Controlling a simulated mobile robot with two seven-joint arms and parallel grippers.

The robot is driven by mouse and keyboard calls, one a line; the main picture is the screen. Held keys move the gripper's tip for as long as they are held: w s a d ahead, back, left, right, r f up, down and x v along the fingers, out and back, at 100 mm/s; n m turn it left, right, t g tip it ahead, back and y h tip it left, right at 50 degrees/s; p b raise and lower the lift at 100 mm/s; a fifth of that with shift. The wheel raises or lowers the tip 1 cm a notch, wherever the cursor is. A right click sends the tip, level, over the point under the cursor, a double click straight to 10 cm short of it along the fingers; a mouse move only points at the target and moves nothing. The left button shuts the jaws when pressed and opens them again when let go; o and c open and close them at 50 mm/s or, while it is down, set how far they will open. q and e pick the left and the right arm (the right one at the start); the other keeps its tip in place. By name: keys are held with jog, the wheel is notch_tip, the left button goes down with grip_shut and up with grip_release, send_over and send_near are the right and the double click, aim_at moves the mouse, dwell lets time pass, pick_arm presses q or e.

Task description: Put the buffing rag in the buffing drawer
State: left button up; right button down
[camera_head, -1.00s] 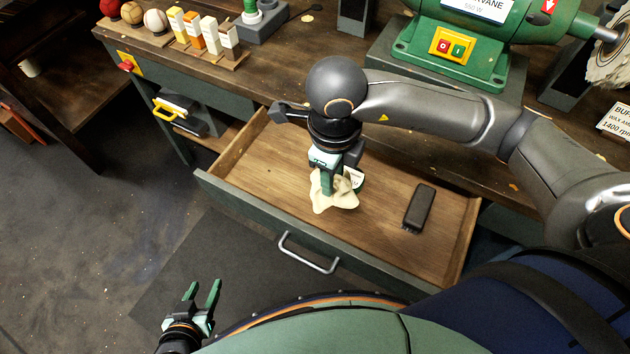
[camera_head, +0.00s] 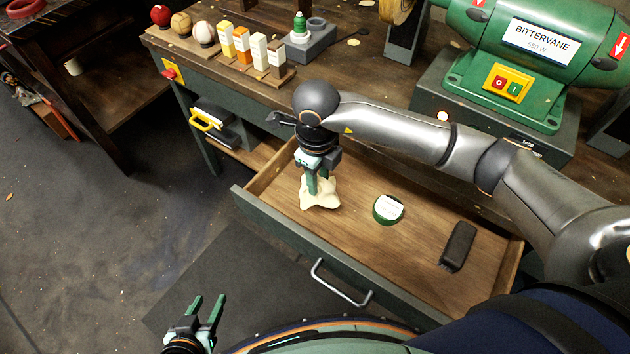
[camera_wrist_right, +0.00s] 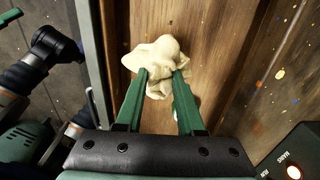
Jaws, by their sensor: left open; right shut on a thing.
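The buffing rag (camera_head: 320,196) is a crumpled cream cloth in the head view, inside the open drawer (camera_head: 345,215), towards its left part. My right gripper (camera_head: 319,185) points down and is shut on the rag. In the right wrist view the rag (camera_wrist_right: 160,58) bunches between and beyond the green fingers (camera_wrist_right: 158,85), over the wooden drawer floor. I cannot tell whether the rag touches the floor. My left gripper (camera_head: 208,312) is open and empty, low at the left, outside the drawer and in front of it.
A round green tin (camera_head: 388,209) and a dark brush (camera_head: 458,247) lie in the drawer. The drawer handle (camera_head: 340,284) faces me. On the bench stand a green buffing machine (camera_head: 535,45), leather balls (camera_head: 181,23) and several coloured bars (camera_head: 242,45).

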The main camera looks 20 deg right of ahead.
jog(key=w+f, duration=0.1)
jog(key=f, duration=0.1)
jog(key=w+f, duration=0.2)
jog(key=shift+w+f, duration=0.45)
jog(key=shift+f, duration=1.55)
jog(key=shift+b, duration=0.35)
jog(key=c, duration=0.5)
grip_release()
jog(key=shift+f, duration=0.1)
jog(key=r, duration=1.2)
jog(key=shift+s+a+r+p, duration=0.15)
jog(key=shift+s+a+p, duration=0.1)
jog(key=shift+p, duration=0.1)
